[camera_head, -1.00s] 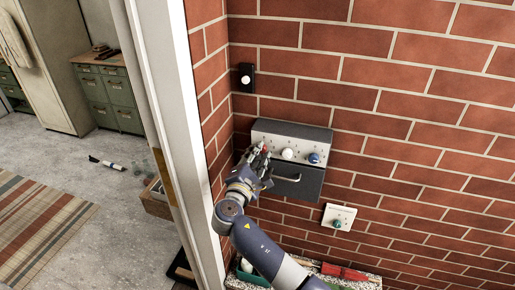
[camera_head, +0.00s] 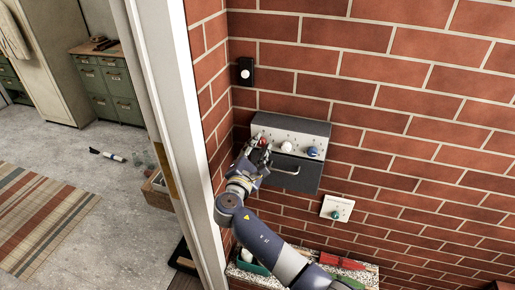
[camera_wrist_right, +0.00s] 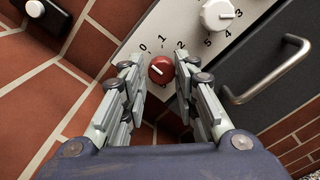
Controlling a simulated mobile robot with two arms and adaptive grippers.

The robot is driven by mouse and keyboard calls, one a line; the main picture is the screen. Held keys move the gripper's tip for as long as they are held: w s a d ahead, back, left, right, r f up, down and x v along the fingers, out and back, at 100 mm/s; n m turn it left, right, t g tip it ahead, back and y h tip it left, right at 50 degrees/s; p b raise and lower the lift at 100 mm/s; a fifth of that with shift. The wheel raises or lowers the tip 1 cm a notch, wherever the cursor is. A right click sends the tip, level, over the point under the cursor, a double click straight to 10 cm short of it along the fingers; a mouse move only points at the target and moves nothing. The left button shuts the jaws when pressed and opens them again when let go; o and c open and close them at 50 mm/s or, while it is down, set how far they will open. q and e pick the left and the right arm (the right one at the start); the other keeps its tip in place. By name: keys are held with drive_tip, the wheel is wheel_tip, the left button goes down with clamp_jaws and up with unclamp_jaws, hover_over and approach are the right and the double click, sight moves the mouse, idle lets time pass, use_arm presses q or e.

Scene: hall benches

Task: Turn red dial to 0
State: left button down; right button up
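The red dial (camera_wrist_right: 161,70) sits on the light face of a wall-mounted control box (camera_head: 318,130), at the box's left end. Printed numbers 0, 1 and 2 show around its upper side in the wrist view. A small pale mark shows on the dial's left part; its exact reading is unclear. My right gripper (camera_wrist_right: 158,66) is open, with one finger on each side of the red dial. A narrow gap seems to show on the left; contact on the right is unclear. In the head view the right gripper (camera_head: 257,152) largely hides the dial. My left gripper is not in view.
A white dial (camera_wrist_right: 217,14) and a blue dial (camera_head: 312,152) are on the same box. Below is a dark front with a bar handle (camera_head: 285,171).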

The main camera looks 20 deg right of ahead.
drive_tip(key=shift+o, duration=0.9)
drive_tip(key=shift+r, duration=0.15)
drive_tip(key=shift+s+a+f, duration=0.1)
drive_tip(key=shift+f, duration=0.1)
drive_tip(key=v, duration=1.1)
drive_tip(key=shift+s+a, duration=0.2)
drive_tip(key=shift+s, duration=0.1)
